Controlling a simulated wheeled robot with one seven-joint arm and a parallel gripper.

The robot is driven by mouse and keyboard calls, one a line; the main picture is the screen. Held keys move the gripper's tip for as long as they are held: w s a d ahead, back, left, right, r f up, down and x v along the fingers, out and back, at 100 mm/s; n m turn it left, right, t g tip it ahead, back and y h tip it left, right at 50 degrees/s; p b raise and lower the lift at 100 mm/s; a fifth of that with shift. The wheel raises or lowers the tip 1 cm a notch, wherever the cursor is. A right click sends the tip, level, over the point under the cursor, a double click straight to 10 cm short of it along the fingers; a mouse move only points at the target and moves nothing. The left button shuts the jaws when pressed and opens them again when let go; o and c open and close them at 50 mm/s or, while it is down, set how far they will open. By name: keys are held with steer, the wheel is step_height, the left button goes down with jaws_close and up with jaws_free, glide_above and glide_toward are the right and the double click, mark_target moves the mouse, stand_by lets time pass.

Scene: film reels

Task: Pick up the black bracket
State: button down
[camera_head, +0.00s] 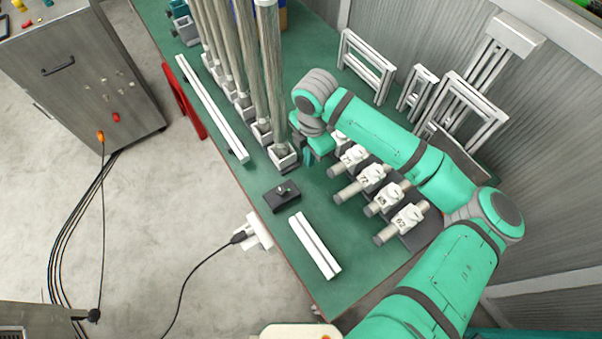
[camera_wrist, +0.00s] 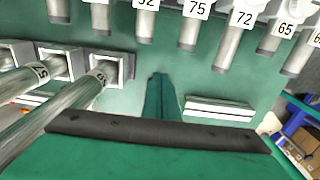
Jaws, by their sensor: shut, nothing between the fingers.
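The black piece does not show clearly in the wrist view.
Tall posts (camera_head: 270,75) in square sockets stand left of my gripper. Numbered cylinders (camera_head: 398,220) lie in a row to its right. A white rail (camera_head: 314,245) lies below the black piece, also in the wrist view (camera_wrist: 220,108). White frames (camera_head: 460,115) lean at the wall.

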mark_target(278, 193)
steer(key=f, duration=0.6)
steer(key=d+f, duration=0.1)
steer(key=f, duration=0.2)
steer(key=shift+s+f, duration=0.15)
steer(key=shift+f, duration=0.15)
steer(key=shift+s+a+f, duration=0.1)
steer(key=shift+s+a, duration=0.2)
steer(key=shift+a, duration=0.2)
steer(key=shift+s+a+f, duration=0.1)
steer(key=shift+s+a, duration=0.15)
steer(key=shift+a, duration=0.2)
steer(key=shift+s+a, duration=0.45)
steer(key=shift+a, duration=0.35)
steer(key=shift+s+a, duration=0.1)
steer(key=shift+a, duration=0.15)
steer(key=s+a, duration=0.1)
steer(key=a, duration=0.1)
steer(key=s+a, duration=0.1)
steer(key=a, duration=0.1)
steer(key=s+a, duration=0.2)
steer(key=shift+s, duration=0.15)
